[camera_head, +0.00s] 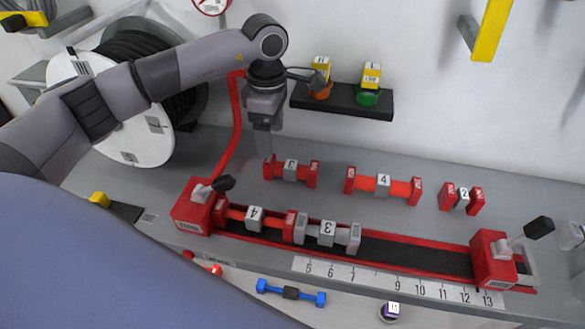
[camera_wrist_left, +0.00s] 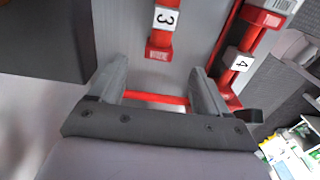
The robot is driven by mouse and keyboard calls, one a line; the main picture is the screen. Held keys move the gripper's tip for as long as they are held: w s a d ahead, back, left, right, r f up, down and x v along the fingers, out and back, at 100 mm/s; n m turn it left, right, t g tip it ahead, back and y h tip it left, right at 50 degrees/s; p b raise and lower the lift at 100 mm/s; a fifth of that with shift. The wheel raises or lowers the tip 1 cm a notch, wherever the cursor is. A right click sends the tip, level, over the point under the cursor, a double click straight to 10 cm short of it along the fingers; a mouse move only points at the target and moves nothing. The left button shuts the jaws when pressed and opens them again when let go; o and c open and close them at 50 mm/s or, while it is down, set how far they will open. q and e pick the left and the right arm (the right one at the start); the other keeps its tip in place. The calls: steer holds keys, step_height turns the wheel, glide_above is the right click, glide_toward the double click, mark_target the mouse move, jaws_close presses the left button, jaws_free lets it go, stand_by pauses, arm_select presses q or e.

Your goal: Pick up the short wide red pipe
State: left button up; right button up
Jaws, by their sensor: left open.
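Three loose red pipes stand in a row on the grey bench. One marked 3 (camera_head: 290,170) is at the left, a longer one marked 4 (camera_head: 383,185) in the middle, and the shortest, marked 2 (camera_head: 461,197), at the right. My left gripper (camera_head: 264,150) points down, open and empty, just left of and above the pipe marked 3. In the left wrist view the pipe marked 3 (camera_wrist_left: 160,40) lies beyond and between the open fingers (camera_wrist_left: 158,88), apart from them. My right gripper is out of view.
A red-ended rail (camera_head: 415,256) in front holds pipes marked 4 and 3. A red hose (camera_head: 236,125) runs close to the left gripper. A black shelf (camera_head: 343,102) with small coloured parts is behind. A blue pipe (camera_head: 291,293) lies in front. Bare bench shows between the loose pipes.

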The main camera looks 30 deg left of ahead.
mark_target(273, 160)
arm_select(q)
step_height(273, 160, down, 9)
steer(key=shift+w+f+b, duration=0.1)
steer(key=shift+f+b, duration=0.05)
steer(key=shift+b, duration=0.45)
steer(key=c, duration=1.2)
